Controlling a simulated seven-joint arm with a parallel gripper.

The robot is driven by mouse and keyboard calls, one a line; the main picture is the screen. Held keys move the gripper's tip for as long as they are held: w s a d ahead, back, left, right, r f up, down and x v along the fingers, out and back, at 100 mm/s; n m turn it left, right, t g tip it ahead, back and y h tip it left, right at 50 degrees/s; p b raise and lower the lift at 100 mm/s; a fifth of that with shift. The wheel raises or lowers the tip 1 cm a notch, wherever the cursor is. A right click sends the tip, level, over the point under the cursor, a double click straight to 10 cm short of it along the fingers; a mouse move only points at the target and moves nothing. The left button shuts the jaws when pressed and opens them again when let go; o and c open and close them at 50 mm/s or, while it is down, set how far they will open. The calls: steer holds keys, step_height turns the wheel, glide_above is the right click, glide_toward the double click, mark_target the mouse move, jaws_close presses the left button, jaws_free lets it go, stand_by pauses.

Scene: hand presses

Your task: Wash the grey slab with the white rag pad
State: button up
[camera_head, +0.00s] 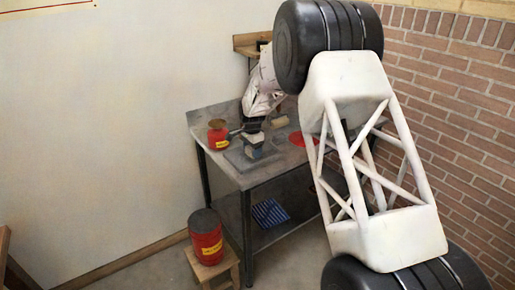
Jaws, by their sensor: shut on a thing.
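The grey slab (238,160) lies flat on the metal table, towards its front left. My gripper (255,143) reaches down over the slab from behind. It is shut on a small block with a pale part and a dark bluish part, which I take to be the white rag pad (254,138). The pad is low over the slab's right part. It is too small in view to tell whether it touches the slab. My gripper's fingertips are not clear, and part of the slab is hidden behind them.
A red can (218,134) stands on the table left of the slab. A red disc (301,139) and a tan roller-like thing (279,121) lie to the right. A larger red can (206,236) stands on a wooden stool. A blue striped cloth (270,213) lies on the lower shelf.

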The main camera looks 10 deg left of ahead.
mark_target(275, 149)
steer(key=shift+s+a, duration=0.6)
steer(key=shift+s+a+f, duration=0.1)
steer(key=shift+s+a, duration=0.15)
steer(key=shift+s, duration=0.05)
steer(key=shift+s+a, duration=0.4)
steer(key=shift+s, duration=0.1)
steer(key=shift+s+d, duration=0.6)
steer(key=shift+d, duration=0.3)
steer(key=shift+w+d, duration=1.35)
steer(key=shift+w, duration=0.1)
steer(key=shift+w+d, duration=0.2)
steer(key=shift+d, duration=0.05)
steer(key=shift+w+d+r, duration=0.2)
steer(key=shift+w+d, duration=0.9)
steer(key=shift+w, duration=0.05)
steer(key=shift+w+d+f, duration=0.25)
steer(key=shift+w+d, duration=0.5)
steer(key=shift+d, duration=0.05)
steer(key=shift+w+d+r, duration=0.25)
steer(key=shift+w+d, duration=0.25)
steer(key=shift+w, duration=0.05)
steer(key=shift+w+d+f, duration=0.15)
steer(key=shift+w+d, duration=0.65)
step_height(275, 149, up, 8)
